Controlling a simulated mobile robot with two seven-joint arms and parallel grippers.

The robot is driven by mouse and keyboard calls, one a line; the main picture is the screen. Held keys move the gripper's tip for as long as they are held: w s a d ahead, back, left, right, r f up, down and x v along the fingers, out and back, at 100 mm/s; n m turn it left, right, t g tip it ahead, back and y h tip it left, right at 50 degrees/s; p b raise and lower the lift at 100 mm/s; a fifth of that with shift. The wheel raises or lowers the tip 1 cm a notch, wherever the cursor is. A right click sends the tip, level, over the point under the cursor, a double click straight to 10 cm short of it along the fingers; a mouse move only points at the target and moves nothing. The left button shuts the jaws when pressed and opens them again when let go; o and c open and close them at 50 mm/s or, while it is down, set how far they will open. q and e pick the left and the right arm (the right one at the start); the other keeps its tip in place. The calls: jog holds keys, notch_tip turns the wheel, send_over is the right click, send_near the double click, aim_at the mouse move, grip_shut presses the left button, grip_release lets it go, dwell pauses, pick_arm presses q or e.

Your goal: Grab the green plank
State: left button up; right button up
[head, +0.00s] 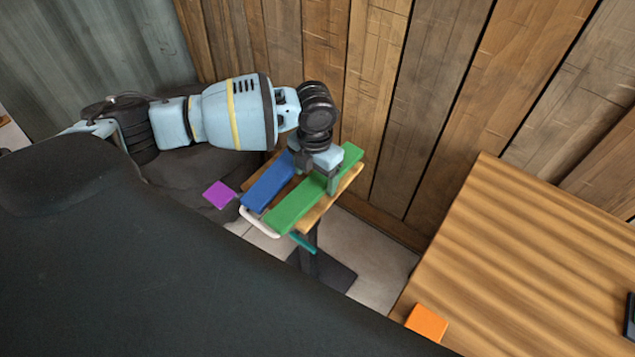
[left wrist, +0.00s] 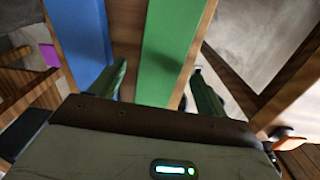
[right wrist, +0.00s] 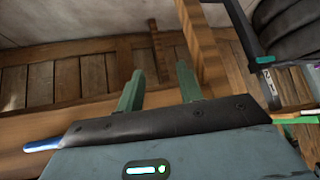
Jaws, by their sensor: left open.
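The green plank (head: 292,207) lies beside a blue plank (head: 268,184) on a small wooden-topped stand. My left gripper (head: 322,172) is over the green plank, toward its far end. In the left wrist view the left gripper (left wrist: 160,88) is open, one finger on each side of the green plank (left wrist: 170,45). The left finger is between the green plank and the blue plank (left wrist: 82,35). I cannot tell whether either finger touches the green plank. My right gripper (right wrist: 158,86) shows only in the right wrist view, open with nothing between its fingers.
A purple block (head: 220,194) is left of the blue plank. The stand's wooden edge (head: 335,196) shows right of the green plank. A wooden wall (head: 375,100) rises close behind. A wooden table (head: 530,250) with an orange block (head: 427,322) stands at the right.

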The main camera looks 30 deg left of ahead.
pick_arm(q)
jog(key=shift+f, duration=0.9)
jog(key=c, duration=1.2)
jog(key=shift+o, duration=0.2)
jog(key=shift+r, duration=0.2)
jog(key=shift+r, duration=0.65)
notch_tip(320, 180, up, 2)
jog(key=shift+s+d+r, duration=0.1)
jog(key=shift+s, duration=0.05)
jog(key=s+d+r, duration=0.1)
jog(key=s+d, duration=0.7)
jog(key=s, duration=0.5)
jog(key=shift+s+d, duration=0.15)
